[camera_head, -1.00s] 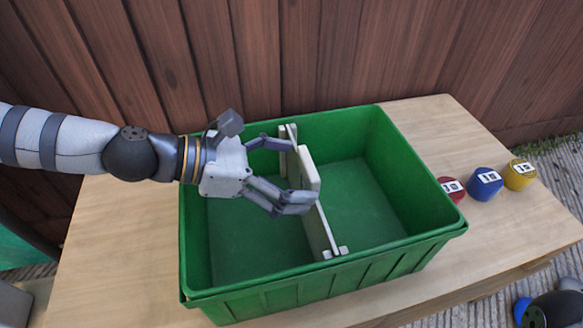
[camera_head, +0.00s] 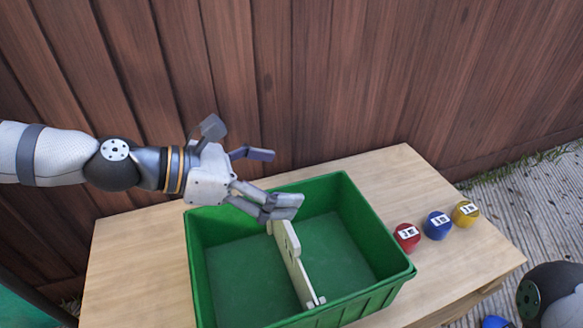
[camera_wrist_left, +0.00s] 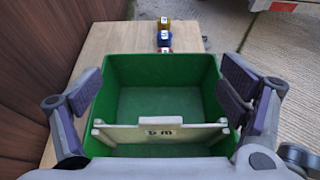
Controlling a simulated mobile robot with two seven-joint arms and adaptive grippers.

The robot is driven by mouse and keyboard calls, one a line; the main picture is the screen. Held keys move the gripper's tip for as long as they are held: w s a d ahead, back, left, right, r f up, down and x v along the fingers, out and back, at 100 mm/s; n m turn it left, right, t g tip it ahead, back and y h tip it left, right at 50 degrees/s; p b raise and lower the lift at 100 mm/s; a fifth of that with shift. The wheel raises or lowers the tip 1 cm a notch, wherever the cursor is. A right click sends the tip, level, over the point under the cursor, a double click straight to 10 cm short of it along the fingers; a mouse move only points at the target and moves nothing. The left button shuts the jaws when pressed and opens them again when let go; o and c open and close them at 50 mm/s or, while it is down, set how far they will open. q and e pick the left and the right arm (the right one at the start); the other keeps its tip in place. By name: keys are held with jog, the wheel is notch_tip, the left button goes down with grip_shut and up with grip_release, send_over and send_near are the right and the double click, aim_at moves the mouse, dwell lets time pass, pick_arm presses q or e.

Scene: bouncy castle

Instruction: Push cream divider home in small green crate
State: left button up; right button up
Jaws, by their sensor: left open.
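The small green crate (camera_head: 375,240) stands on the wooden table. It also shows in the left wrist view (camera_wrist_left: 112,75). The cream divider (camera_head: 293,265) stands upright across the crate, splitting it into two empty compartments. In the left wrist view, the divider (camera_wrist_left: 120,135) spans from wall to wall with a dark-marked label at its middle. I cannot tell how deep its ends sit. My left gripper (camera_head: 268,178) is open and empty above the crate's back part, its fingers apart. A lower finger hides the divider's far end in the head view.
Red (camera_head: 407,237), blue (camera_head: 437,225) and yellow (camera_head: 466,213) labelled objects stand in a row on the table (camera_head: 140,265), right of the crate. A wooden fence (camera_head: 350,80) rises close behind the table.

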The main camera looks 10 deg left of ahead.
pick_arm(q)
notch_tip(320, 180, up, 7)
jog(key=p, duration=0.4)
jog(key=s+d+f+m+g+y+b, duration=0.1)
jog(key=s+d+f+m+g+y, duration=0.1)
jog(key=s+d+m+g, duration=0.4)
jog(key=s+a+f+m+g+y+p, duration=0.2)
jog(key=s+f+m, duration=0.2)
jog(key=s+f, duration=0.55)
jog(key=s+a+f+m+g+y+p, duration=0.1)
jog(key=s+f+m+g+p, duration=0.15)
jog(key=s+f+m, duration=0.5)
jog(key=s+a+f+m+y+p, duration=0.2)
jog(key=s+a+m+y, duration=0.4)
jog(key=s+a, duration=0.7)
jog(key=s+f+m, duration=0.1)
jog(key=s, duration=0.3)
jog(key=shift+s+a+t+p, duration=0.2)
jog(key=shift+a+t+p, duration=0.15)
pick_arm(e)
jog(key=w+r+t, duration=0.3)
jog(key=w+r, duration=0.7)
jog(key=r, duration=0.2)
jog(key=shift+t, duration=0.4)
